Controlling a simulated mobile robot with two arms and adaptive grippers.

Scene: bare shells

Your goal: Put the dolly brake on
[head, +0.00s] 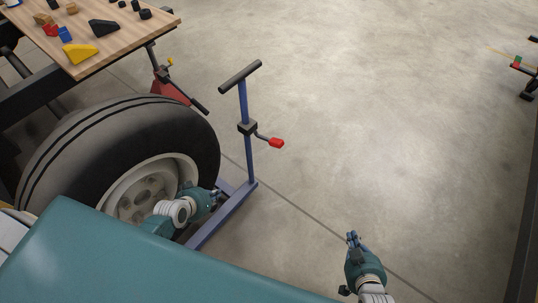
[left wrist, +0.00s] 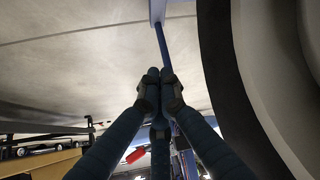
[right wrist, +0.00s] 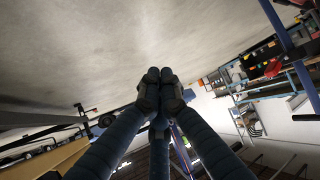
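The wheel dolly (head: 224,215) is a blue frame on the floor beside a large black tire. Its upright post (head: 250,160) carries a dark T-handle (head: 240,74). A short brake lever with a red grip (head: 276,143) sticks out to the right from a black block on the post. My left gripper (head: 215,192) is low between the wheel and the post, apart from the red grip; its fingers (left wrist: 160,78) look drawn together and empty. My right gripper (head: 353,238) is over open floor, below and right of the lever; its fingers (right wrist: 160,78) also look together and empty.
The tire (head: 120,150) on its pale rim stands left of the dolly. A wooden table (head: 85,35) with coloured blocks is at top left, with a red stand (head: 170,92) below it. The floor (head: 390,120) right of the post is clear.

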